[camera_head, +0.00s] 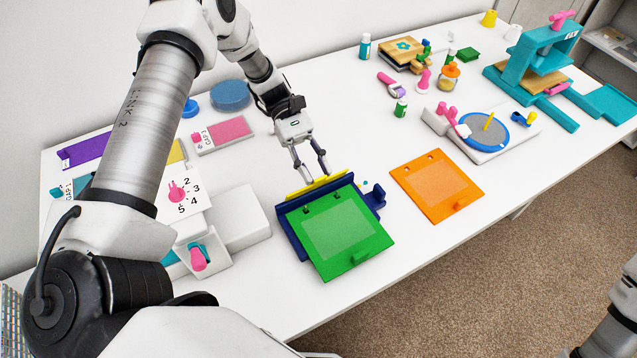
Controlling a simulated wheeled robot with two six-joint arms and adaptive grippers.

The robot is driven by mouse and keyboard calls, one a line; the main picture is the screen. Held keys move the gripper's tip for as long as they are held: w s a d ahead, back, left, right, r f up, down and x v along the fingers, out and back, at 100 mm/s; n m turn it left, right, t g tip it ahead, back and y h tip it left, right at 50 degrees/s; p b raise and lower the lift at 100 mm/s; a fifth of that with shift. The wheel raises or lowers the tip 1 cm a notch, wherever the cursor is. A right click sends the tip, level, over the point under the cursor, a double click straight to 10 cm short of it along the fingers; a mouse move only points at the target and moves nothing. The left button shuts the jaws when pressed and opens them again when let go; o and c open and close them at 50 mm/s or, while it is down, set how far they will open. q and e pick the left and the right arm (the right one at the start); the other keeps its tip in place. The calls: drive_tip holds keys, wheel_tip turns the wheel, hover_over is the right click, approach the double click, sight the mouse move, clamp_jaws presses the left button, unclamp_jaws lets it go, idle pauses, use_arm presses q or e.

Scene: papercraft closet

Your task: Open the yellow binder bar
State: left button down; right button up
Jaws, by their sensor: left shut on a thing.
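The yellow binder bar (337,178) is a thin strip along the back edge of the dark blue binder base (289,222). A green cover (347,232) with two small holes near its back edge lies on the base, tilted toward the table's front. My left gripper (312,175) reaches down from behind, with its fingertips at the yellow bar. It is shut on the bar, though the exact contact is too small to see. My right gripper is out of view.
An orange cover (437,186) lies flat to the right of the binder. A white box with a numbered dial (184,192) stands to the left. A round blue disc station (485,130) and a teal press (540,65) stand farther right. The table's front edge is clear.

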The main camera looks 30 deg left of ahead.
use_arm(q)
drive_tip(key=shift+w+a+f+g+h+b, duration=0.2)
drive_tip(key=shift+a+g+h+b, duration=0.35)
drive_tip(key=shift+b, duration=0.6)
drive_tip(key=shift+w+a+f+g+h+b, duration=0.2)
drive_tip(key=shift+w+g+h+b, duration=0.1)
drive_tip(key=shift+h+b, duration=0.7)
drive_tip(key=shift+w+a+f+g+h+b, duration=0.15)
drive_tip(key=shift+a+g+h+b, duration=0.25)
drive_tip(key=shift+b, duration=0.9)
drive_tip(key=shift+r, duration=0.1)
drive_tip(key=c, duration=0.8)
unclamp_jaws()
wheel_tip(320, 180, up, 10)
